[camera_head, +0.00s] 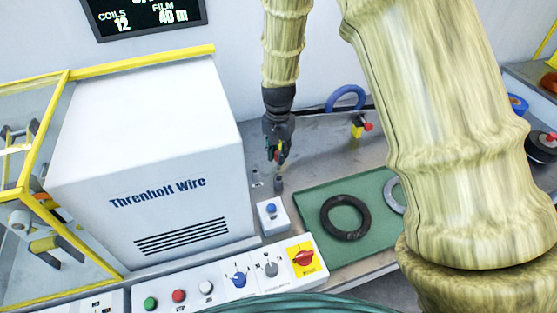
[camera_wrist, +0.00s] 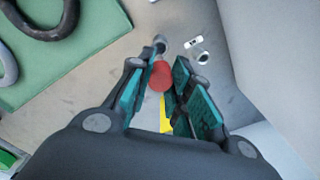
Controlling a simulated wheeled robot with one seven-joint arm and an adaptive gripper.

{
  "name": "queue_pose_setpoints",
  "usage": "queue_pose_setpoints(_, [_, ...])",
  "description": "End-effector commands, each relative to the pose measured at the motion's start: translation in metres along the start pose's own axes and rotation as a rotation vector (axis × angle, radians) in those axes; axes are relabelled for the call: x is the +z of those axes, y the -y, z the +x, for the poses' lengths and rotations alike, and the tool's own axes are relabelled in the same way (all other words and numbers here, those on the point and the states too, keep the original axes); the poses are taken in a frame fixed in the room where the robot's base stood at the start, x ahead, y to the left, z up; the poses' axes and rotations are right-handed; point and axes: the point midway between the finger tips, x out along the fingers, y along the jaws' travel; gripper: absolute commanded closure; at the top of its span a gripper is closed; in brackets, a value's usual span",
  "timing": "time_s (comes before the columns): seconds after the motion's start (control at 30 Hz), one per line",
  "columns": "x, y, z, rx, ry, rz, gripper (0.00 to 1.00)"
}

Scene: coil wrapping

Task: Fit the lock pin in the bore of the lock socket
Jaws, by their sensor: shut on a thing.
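My gripper (camera_head: 279,150) points down at the bench beside the white cabinet. In the wrist view its teal-padded fingers (camera_wrist: 159,78) are shut on the red-headed lock pin (camera_wrist: 160,76), with a yellow part (camera_wrist: 166,115) behind the head. A short grey cylinder (camera_head: 279,184) shows just below the fingertips, and beyond the red head in the wrist view (camera_wrist: 160,43). I cannot tell whether it is the lock socket or the pin's end. A small metal fitting with a round opening (camera_wrist: 203,58) stands to its right beside a small label (camera_wrist: 194,41).
The white cabinet (camera_head: 150,150) is close on the left. A green mat (camera_head: 315,196) with a black coil (camera_head: 345,218) lies to the right. A box with a blue button (camera_head: 272,214) and a control panel (camera_head: 222,285) are in front.

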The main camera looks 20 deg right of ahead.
Motion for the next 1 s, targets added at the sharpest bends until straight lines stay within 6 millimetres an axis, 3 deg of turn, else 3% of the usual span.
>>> queue_pose_setpoints(0.17, [-0.001, 0.012, -0.011, -0.001, -0.001, -0.003, 1.00])
queue_pose_setpoints(0.4, [0.001, 0.056, -0.019, -0.004, 0.001, -0.005, 1.00])
queue_pose_setpoints(0.6, [0.003, 0.082, -0.018, -0.007, 0.001, -0.003, 1.00])
queue_pose_setpoints(1.0, [0.004, 0.088, -0.016, -0.009, 0.001, 0.000, 1.00])
